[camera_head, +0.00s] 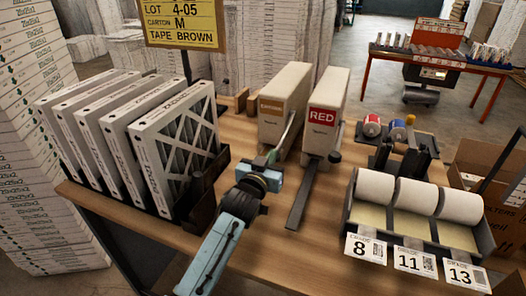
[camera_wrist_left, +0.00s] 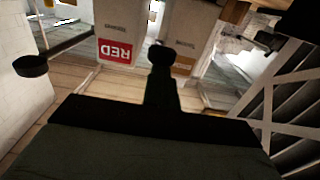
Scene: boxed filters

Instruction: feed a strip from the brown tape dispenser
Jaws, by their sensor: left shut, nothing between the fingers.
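The brown tape dispenser (camera_head: 285,105) is a tall pale box with an orange-brown label, standing upright on the wooden table. It also shows upside down in the left wrist view (camera_wrist_left: 197,30). A grey bar (camera_head: 287,134) slopes down at its front. My left gripper (camera_head: 270,158) is shut and empty, just in front of this dispenser near the bar's low end; I cannot tell whether they touch. In the left wrist view the dark closed fingers (camera_wrist_left: 162,65) point toward the dispensers. No loose strip of tape is visible. My right gripper is not in view.
The red dispenser (camera_head: 326,110) stands close on the right, its dark bar (camera_head: 301,195) reaching forward. Boxed filters (camera_head: 160,145) stand in a rack on the left. White label rolls (camera_head: 415,195) sit on the right. A sign (camera_head: 183,22) reads TAPE BROWN.

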